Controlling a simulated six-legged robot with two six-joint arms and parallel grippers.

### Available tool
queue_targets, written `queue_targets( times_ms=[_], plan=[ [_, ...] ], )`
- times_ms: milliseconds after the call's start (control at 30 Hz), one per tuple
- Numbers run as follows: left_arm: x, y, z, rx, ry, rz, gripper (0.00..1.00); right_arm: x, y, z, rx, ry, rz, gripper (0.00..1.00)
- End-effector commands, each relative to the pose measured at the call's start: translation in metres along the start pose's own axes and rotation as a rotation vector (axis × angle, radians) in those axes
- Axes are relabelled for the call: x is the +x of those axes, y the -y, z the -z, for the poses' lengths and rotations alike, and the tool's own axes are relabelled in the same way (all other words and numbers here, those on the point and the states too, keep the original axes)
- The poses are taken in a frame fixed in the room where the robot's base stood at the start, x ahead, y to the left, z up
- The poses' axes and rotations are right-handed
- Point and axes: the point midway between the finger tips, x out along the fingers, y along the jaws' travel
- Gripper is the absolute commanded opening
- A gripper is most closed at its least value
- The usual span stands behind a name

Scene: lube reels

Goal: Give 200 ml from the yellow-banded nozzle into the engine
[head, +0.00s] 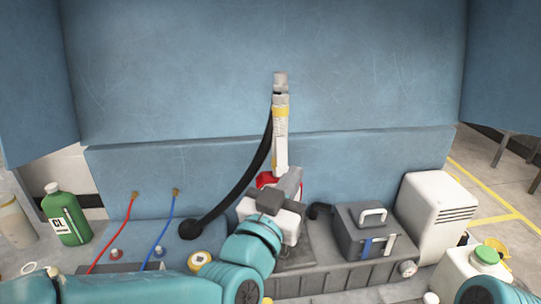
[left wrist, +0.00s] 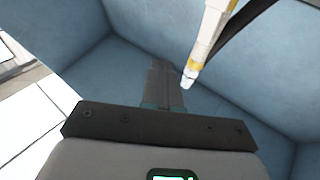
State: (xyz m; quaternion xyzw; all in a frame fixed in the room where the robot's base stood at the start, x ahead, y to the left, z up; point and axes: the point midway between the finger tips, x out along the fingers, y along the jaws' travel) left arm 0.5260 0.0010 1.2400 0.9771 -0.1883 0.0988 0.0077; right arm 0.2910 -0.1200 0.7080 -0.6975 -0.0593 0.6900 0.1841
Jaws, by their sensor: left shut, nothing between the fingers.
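The yellow-banded nozzle (head: 281,135) stands nearly upright in front of the blue panel, with a black hose curving down to the left. Its yellow and white end also shows in the left wrist view (left wrist: 205,45), to the right of my fingers. My left gripper (head: 293,178) is shut and empty, in front of and just below the nozzle in the head view. In the left wrist view the closed fingers (left wrist: 162,85) point away, apart from the nozzle. A red part (head: 264,180) shows partly behind the gripper. I cannot surely identify the engine. My right gripper is out of view.
A green bottle (head: 66,215) stands at the left, near red and blue hoses. A grey case (head: 365,235) with a white handle and a white vented box (head: 437,215) stand at the right. A white container (head: 470,275) with a green cap is at the lower right.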

Motion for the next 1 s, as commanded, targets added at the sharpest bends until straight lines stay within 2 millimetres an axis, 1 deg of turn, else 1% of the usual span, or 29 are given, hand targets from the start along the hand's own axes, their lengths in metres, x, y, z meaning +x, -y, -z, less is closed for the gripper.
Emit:
queue_targets(
  times_ms=[100,200,567,767,1000],
  plan=[
    [-0.001,-0.003,0.009,0.001,-0.021,-0.002,0.00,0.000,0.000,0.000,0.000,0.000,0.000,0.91],
    [-0.001,-0.005,0.011,0.001,-0.027,-0.004,0.00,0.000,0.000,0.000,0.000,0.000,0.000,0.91],
    [0.000,-0.005,0.011,0.001,-0.027,-0.007,0.00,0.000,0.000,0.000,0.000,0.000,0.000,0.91],
    [0.014,0.005,0.002,0.001,-0.025,-0.002,0.00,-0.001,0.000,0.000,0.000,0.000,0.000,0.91],
    [0.040,0.025,-0.016,0.002,-0.024,0.000,0.00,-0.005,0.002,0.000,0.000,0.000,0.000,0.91]
  ],
)
